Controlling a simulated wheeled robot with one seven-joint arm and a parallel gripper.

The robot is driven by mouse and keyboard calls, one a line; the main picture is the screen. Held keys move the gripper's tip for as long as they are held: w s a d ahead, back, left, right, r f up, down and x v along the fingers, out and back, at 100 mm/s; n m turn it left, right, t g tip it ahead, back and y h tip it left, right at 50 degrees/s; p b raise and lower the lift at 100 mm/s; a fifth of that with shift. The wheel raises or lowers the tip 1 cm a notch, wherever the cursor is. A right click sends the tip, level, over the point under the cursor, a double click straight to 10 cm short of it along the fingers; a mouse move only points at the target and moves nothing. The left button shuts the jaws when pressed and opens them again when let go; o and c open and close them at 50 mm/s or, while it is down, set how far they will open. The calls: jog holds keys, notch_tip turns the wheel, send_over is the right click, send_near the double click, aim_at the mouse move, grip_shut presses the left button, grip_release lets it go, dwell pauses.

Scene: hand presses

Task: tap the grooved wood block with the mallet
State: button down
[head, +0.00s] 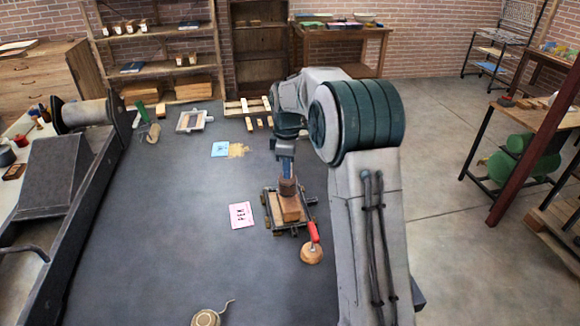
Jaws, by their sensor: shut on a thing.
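My gripper (284,150) is shut on the blue handle of the mallet. The mallet (288,187) hangs upright, its brown cylindrical head down. The light brown wood block (291,212) lies right under the head, on a dark metal frame (306,228) on the grey table. The head overlaps the block's far part in this view; I cannot tell whether they touch. The groove is too small to make out. My arm rises at the right of the block.
A red-handled tool with a round wooden end (311,254) lies just in front of the frame. A pink card (242,215) lies to its left. A round tan item with a cord (207,317) is at the front. A dark press (70,180) fills the left. The table's middle left is clear.

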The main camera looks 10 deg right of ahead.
jog(key=shift+r, duration=0.7)
notch_tip(320, 180, up, 3)
jog(key=p, duration=0.3)
